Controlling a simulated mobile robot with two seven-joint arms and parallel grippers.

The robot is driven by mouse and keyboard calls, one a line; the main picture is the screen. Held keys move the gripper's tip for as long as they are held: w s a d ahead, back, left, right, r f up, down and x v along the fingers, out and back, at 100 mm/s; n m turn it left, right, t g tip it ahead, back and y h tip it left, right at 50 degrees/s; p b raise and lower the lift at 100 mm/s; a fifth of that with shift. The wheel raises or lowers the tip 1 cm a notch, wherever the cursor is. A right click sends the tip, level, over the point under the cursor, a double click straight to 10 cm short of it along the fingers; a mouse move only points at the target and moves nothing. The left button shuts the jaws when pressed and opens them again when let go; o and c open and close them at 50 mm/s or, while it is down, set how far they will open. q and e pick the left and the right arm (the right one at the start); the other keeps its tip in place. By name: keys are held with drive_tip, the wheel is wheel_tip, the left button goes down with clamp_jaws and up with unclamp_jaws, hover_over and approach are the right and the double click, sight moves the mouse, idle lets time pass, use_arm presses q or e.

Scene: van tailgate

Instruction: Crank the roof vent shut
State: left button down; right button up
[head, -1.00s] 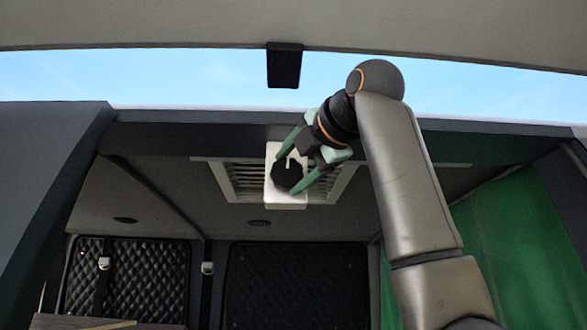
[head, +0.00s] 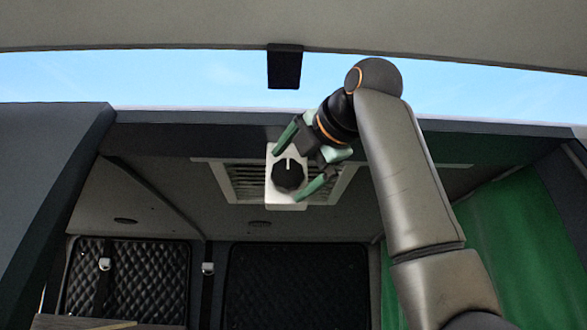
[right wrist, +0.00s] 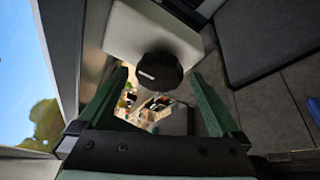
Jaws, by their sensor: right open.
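The roof vent (head: 246,183) is a pale, slatted frame in the van ceiling. A white housing (head: 284,202) hangs over its middle and carries a black, faceted crank knob (head: 288,176) with a light pointer mark at its upper edge. My right gripper (head: 286,178) is open, one green finger above left of the knob and the other below right. In the right wrist view, the knob (right wrist: 159,70) sits between the open fingertips, with a visible gap on each side. The white housing (right wrist: 150,32) is behind it. My left gripper is not in view.
The roof edge (head: 200,130) runs across above the vent. A dark latch (head: 285,68) hangs from the raised tailgate. A green curtain (head: 510,245) hangs at the right, and quilted panels (head: 297,285) line the back. Space below the vent looks clear.

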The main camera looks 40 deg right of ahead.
drive_tip(key=shift+s, duration=0.15)
drive_tip(key=shift+s, duration=0.35)
drive_tip(key=s+a+r+b, duration=0.1)
drive_tip(key=s+b, duration=0.1)
drive_tip(key=s, duration=0.9)
drive_tip(key=shift+s+a+r, duration=0.15)
drive_tip(key=shift+s+a, duration=0.05)
drive_tip(key=shift+a, duration=0.2)
